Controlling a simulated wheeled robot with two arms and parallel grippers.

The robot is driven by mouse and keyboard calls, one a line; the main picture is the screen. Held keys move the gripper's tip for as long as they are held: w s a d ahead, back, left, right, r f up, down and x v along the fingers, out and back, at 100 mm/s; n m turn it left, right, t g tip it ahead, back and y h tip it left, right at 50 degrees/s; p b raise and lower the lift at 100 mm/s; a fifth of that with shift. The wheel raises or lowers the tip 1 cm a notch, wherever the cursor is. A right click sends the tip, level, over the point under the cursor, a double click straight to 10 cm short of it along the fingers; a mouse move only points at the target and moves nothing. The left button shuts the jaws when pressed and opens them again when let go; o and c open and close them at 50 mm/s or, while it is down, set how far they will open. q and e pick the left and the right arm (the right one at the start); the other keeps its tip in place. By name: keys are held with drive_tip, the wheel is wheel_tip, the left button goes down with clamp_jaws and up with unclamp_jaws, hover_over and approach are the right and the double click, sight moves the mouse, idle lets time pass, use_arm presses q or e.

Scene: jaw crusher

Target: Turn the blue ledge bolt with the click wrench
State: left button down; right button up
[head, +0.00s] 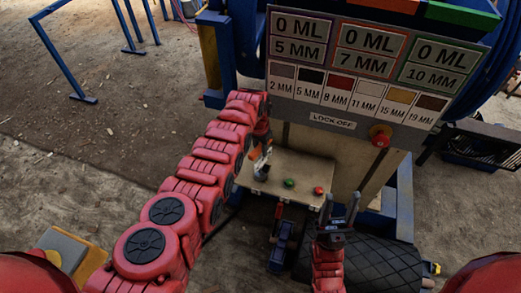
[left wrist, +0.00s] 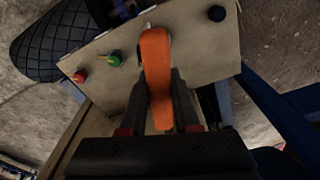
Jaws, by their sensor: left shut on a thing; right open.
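My left gripper (head: 262,145) is shut on the orange handle of the click wrench (left wrist: 155,65), seen between its fingers in the left wrist view. In the head view the wrench (head: 259,162) hangs over the left part of the pale ledge (head: 298,165), with a grey head at its lower end. I cannot tell if that head touches a bolt. A dark blue bolt (left wrist: 217,13) sits on the ledge, right of the wrench in the left wrist view; my arm or gripper seems to hide it in the head view. My right gripper (head: 340,203) is open and empty, in front of the ledge.
A green bolt (head: 289,183) and a red bolt (head: 318,191) stand on the same ledge. A labelled panel (head: 365,65) and a red button (head: 381,135) are above it. A black tyre (head: 385,265) lies below. Open dirt ground is at the left.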

use_arm(q)
drive_tip(key=shift+m+b, duration=0.45)
drive_tip(key=shift+m, duration=0.65)
drive_tip(key=shift+m+b, duration=1.5)
drive_tip(key=shift+m, duration=0.3)
drive_tip(key=shift+m+b, duration=0.4)
drive_tip(key=shift+b, duration=0.1)
drive_tip(key=shift+m+g+b, duration=0.3)
drive_tip(key=shift+m+b, duration=0.5)
drive_tip(key=shift+b, duration=0.15)
